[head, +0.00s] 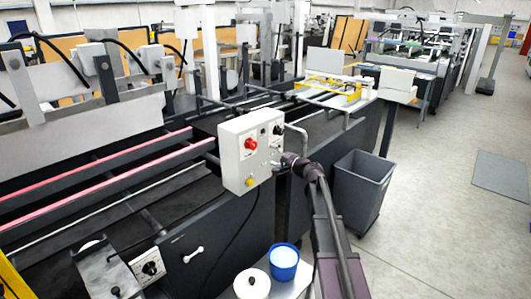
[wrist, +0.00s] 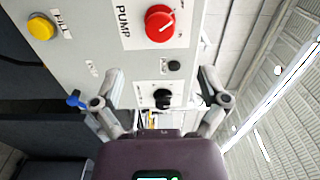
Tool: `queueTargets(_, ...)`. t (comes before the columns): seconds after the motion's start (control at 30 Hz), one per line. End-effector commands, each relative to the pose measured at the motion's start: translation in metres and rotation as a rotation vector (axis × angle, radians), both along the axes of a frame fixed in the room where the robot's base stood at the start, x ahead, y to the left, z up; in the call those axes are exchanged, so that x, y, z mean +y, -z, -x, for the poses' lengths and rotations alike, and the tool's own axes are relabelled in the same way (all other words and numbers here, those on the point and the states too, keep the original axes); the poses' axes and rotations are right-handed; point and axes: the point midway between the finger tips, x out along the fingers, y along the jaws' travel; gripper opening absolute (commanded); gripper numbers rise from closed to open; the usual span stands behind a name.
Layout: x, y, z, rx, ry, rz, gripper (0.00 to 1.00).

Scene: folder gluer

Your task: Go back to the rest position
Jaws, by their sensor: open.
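My gripper (head: 286,160) is at the right side of a pale grey control box (head: 241,166) in the head view. In the wrist view my gripper (wrist: 160,82) is open, its two fingers spread on either side of a black knob (wrist: 162,98) on the box's panel. Nothing is held between the fingers. The panel also carries a red knob (wrist: 159,23) by the word PUMP and a yellow button (wrist: 41,27). I cannot tell whether the fingertips touch the panel. My arm runs from the lower middle of the head view up to the box.
A grey bin (head: 361,190) stands on the floor right of the box. A blue bucket (head: 285,264) and a white lidded pot (head: 252,284) are below. The long machine with red-lit rails (head: 95,180) fills the left. Open floor (head: 450,220) lies to the right.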

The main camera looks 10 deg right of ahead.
Motion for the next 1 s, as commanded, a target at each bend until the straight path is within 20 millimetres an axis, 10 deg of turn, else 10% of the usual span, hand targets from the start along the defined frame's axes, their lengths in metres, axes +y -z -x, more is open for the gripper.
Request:
queueTargets(0.63,-0.002,0.002,0.011,0.003,-0.008,0.011,0.93)
queueTargets(1.0,0.054,0.043,0.068,0.080,-0.169,0.267,0.93)
